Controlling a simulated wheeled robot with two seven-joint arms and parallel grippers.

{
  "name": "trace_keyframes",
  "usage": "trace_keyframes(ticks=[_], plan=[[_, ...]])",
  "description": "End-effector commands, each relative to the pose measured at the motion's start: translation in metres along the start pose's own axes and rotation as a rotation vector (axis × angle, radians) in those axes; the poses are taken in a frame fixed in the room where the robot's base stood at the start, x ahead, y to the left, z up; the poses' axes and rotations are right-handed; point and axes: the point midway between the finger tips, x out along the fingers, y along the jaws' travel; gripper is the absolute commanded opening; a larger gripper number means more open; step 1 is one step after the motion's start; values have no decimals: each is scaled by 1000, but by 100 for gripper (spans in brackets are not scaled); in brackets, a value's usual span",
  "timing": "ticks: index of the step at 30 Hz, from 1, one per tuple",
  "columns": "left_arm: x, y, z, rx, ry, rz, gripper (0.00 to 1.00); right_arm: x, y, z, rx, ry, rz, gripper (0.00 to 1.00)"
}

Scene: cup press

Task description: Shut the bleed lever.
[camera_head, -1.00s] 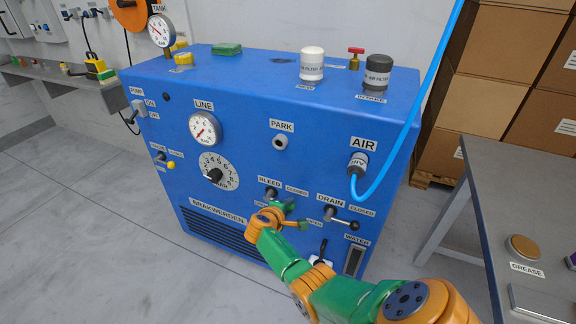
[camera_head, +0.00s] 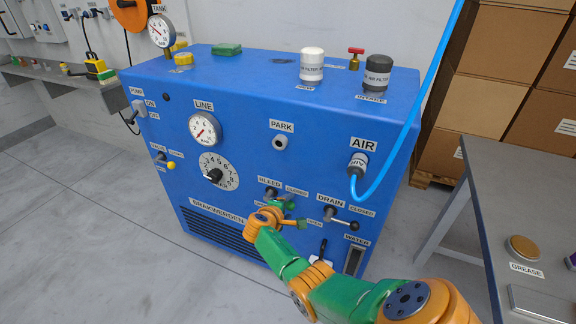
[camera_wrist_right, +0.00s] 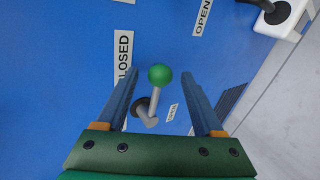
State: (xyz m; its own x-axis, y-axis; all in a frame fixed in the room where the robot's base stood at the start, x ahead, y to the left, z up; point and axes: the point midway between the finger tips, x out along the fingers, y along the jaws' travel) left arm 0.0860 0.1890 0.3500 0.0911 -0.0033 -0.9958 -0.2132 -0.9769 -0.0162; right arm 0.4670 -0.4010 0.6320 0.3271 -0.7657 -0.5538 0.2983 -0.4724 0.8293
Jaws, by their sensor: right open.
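The bleed lever is a short grey lever with a green ball knob (camera_wrist_right: 160,76), in the right wrist view. Its dark hub shows on the blue panel under the BLEED label in the head view (camera_head: 271,193). My right gripper (camera_head: 287,213) is at the panel by this lever. In the wrist view its two fingers (camera_wrist_right: 160,88) are open, one on each side of the lever, with visible gaps to the knob. A CLOSED label (camera_wrist_right: 123,56) lies to the left of the lever there, and a small OPEN label (camera_wrist_right: 172,112) to its lower right. My left gripper is out of view.
The drain lever (camera_head: 340,219), with a black knob, is close to the right of my gripper. A blue hose (camera_head: 392,150) hangs from the AIR port. A black lever (camera_head: 322,250) is below. A grey table (camera_head: 480,200) stands at the right.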

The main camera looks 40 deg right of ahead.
Motion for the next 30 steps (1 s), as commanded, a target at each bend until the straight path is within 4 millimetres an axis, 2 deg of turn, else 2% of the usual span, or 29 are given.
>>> trace_keyframes(ticks=[4,10,14,25,26,28,29,30], plan=[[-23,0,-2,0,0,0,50,-30,6,0,-1,3,-2,69],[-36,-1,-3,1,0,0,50,-65,3,0,0,3,0,69],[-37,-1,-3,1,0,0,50,-70,1,0,0,0,0,69],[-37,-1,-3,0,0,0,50,-70,-1,0,-2,2,-3,69],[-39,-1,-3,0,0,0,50,-70,-5,0,-7,9,-13,69],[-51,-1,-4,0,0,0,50,-71,-30,2,-36,49,-76,69],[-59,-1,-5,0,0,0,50,-72,-50,5,-51,75,-125,69],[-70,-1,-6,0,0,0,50,-76,-82,13,-67,114,-209,69]])
